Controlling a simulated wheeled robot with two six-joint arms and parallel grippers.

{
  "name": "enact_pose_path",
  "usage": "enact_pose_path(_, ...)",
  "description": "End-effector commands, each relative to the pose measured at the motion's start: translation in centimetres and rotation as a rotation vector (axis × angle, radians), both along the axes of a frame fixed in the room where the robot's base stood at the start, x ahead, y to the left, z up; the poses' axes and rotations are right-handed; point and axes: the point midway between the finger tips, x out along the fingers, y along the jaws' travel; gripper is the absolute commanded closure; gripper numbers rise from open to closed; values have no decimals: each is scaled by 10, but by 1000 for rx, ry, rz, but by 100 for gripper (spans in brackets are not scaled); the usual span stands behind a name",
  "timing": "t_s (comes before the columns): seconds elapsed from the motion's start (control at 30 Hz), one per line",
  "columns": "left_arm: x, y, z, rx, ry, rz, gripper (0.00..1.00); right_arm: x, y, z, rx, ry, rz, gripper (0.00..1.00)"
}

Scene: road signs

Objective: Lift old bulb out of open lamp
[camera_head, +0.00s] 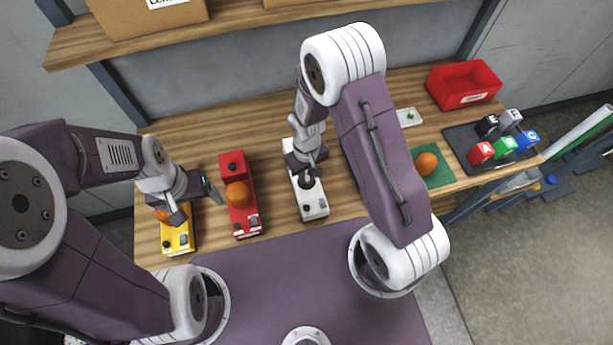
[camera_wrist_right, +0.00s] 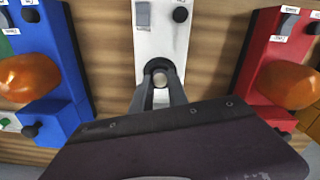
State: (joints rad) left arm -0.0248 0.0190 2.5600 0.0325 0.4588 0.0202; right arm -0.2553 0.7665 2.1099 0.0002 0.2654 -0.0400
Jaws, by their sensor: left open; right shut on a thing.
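The open lamp is a white box (camera_head: 313,205) on the wooden bench, without an orange dome; it also shows in the right wrist view (camera_wrist_right: 160,38). Its dark round socket surrounds a small pale bulb (camera_wrist_right: 160,79). My right gripper (camera_head: 306,180) points down over the lamp. In the right wrist view its two fingers (camera_wrist_right: 160,92) are shut on the bulb from both sides. I cannot tell whether the bulb still sits in the socket. My left gripper (camera_head: 198,203) is open and empty, above the bench between the yellow and red lamps.
A red lamp (camera_head: 250,222), a yellow lamp (camera_head: 178,240) and a blue lamp (camera_wrist_right: 66,60) stand nearby. Right are a red bin (camera_head: 464,86) and a dark tray (camera_head: 459,139) with several lettered cubes. A shelf is behind.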

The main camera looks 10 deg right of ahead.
Motion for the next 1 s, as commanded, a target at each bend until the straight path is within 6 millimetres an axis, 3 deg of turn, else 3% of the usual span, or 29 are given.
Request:
enact_pose_path(0.17, 0, 0, -3, 0, 0, 0, 17, 1, 0, 8, 1, -4, 0, 100)
enact_pose_path(0.37, 0, 0, -10, 0, 0, 0, 17, 1, 0, 36, 2, -6, 0, 100)
enact_pose_path(0.8, 0, 0, -30, 0, 0, 0, 17, 27, -91, 95, 0, -4, -6, 100)
enact_pose_path(1.0, 0, 0, -32, 0, 0, 0, 17, 32, -110, 108, 0, -1, -1, 100)
